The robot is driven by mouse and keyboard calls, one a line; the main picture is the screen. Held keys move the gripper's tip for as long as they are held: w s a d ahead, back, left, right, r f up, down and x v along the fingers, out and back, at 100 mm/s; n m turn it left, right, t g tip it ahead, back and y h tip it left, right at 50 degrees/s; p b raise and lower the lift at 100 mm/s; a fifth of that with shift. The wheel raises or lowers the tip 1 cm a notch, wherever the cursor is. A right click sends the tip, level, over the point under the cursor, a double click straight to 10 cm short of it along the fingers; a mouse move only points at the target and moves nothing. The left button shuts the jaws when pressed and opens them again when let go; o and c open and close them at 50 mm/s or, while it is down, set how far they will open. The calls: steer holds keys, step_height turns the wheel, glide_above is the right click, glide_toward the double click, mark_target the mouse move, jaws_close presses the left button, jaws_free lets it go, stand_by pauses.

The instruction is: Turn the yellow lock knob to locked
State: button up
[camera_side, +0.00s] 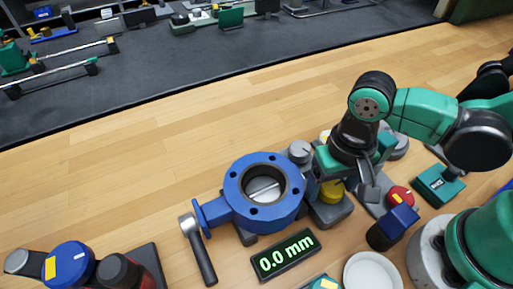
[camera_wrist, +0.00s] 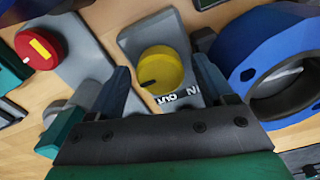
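The yellow lock knob (camera_wrist: 167,68) is a round knob on a grey base plate (camera_wrist: 142,37). A short dark mark shows at its lower left edge in the wrist view. A dark label (camera_wrist: 180,99) with white letters lies beside it, partly hidden, and I cannot read it fully. My gripper (camera_wrist: 161,72) is open, with one finger on each side of the knob and a visible gap at the left finger. In the side view the knob (camera_side: 331,192) shows just below my gripper (camera_side: 347,182), partly covered. I cannot tell whether a finger touches it.
A blue valve body (camera_side: 262,190) stands close beside the knob. A red knob (camera_side: 400,195) sits on another grey plate on the other side.

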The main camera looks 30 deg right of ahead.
mark_target(333, 185)
stand_by(0.3)
steer(key=shift+r, duration=2.8)
steer(key=w+d+r+n+t, duration=0.2)
steer(key=w+d+t, duration=0.5)
steer(key=d, duration=0.4)
steer(key=shift+r+n, duration=0.3)
steer(key=shift+r, duration=0.55)
